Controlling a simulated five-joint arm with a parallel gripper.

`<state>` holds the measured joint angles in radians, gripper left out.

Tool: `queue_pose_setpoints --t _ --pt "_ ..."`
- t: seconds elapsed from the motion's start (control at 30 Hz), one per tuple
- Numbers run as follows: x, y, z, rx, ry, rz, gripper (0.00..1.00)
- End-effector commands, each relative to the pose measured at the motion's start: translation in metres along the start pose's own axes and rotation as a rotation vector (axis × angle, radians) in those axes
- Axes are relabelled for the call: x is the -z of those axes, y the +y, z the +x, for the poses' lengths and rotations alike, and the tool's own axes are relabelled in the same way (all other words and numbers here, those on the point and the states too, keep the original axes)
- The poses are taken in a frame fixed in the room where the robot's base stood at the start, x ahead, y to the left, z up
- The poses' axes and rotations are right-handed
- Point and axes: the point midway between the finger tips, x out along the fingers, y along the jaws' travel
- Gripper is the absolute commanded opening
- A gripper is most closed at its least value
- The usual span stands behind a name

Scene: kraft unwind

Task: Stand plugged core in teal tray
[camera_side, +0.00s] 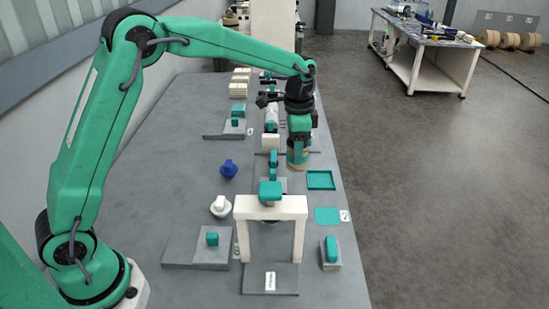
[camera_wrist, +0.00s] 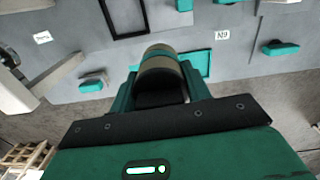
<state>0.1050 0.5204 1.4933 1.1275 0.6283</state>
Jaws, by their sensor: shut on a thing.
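The plugged core (camera_side: 297,160) is a short tan cylinder held under my gripper (camera_side: 298,150) in the side view. My gripper is shut on it. In the wrist view the core (camera_wrist: 160,66) shows tan with a teal band, between the fingers; its far end is hidden. The teal tray (camera_side: 321,188) is a shallow square with a raised rim, on the bench near its right edge. The core is to the left of the tray and slightly farther back, apart from it in the side view. I cannot tell the exact height of the core above the bench.
A white arch (camera_side: 270,211) with a teal block on top stands nearer the camera. A flat teal square (camera_side: 327,216) lies in front of the tray. A blue knobbed piece (camera_side: 228,169) and a white one (camera_side: 220,207) stand left. The bench's left middle is clear.

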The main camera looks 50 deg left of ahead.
Motion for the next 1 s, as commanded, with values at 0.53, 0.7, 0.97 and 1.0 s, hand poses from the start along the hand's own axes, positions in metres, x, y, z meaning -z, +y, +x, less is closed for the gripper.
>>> queue_pose_setpoints --t 0.53,0.7,0.97,1.0 --pt "0.064 -0.054 0.022 0.000 0.000 -0.001 0.00" --pt "0.076 -0.065 0.029 0.000 0.000 -0.001 0.00" --pt "0.084 -0.072 0.035 0.000 0.000 -0.001 0.00" --pt "0.084 -0.072 0.035 0.000 0.000 -0.001 0.00"
